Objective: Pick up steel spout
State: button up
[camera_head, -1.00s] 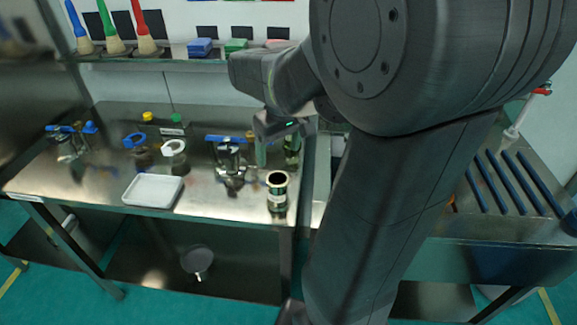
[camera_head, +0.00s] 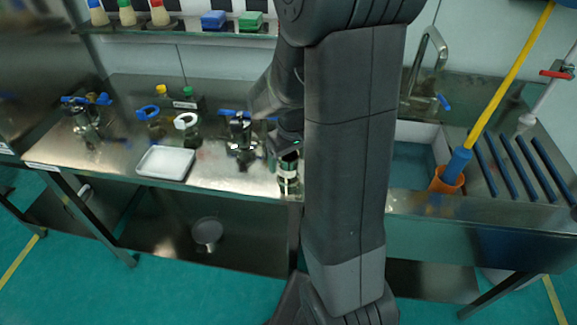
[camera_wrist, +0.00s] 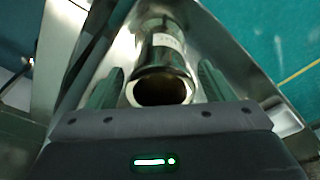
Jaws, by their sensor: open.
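The steel spout (camera_head: 289,180) is a shiny cylinder standing near the front edge of the steel table, left of my arm; its top is partly hidden by my gripper (camera_head: 286,155). In the wrist view the spout (camera_wrist: 163,50) shows a round open mouth with a dark inside and a pale label on its side. My gripper (camera_wrist: 160,88) is open, with one green finger on each side of the spout's mouth. I cannot tell whether the fingers touch it.
Left of the spout are a metal clamp device (camera_head: 240,135) with a blue handle, a white tray (camera_head: 165,162) and jars (camera_head: 187,125). A sink (camera_head: 415,165) and an orange cup (camera_head: 446,180) lie to the right. A shelf (camera_head: 180,26) runs behind.

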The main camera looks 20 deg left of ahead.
jog(key=shift+f, duration=0.3)
jog(key=shift+c, duration=0.2)
jog(key=c, duration=1.2)
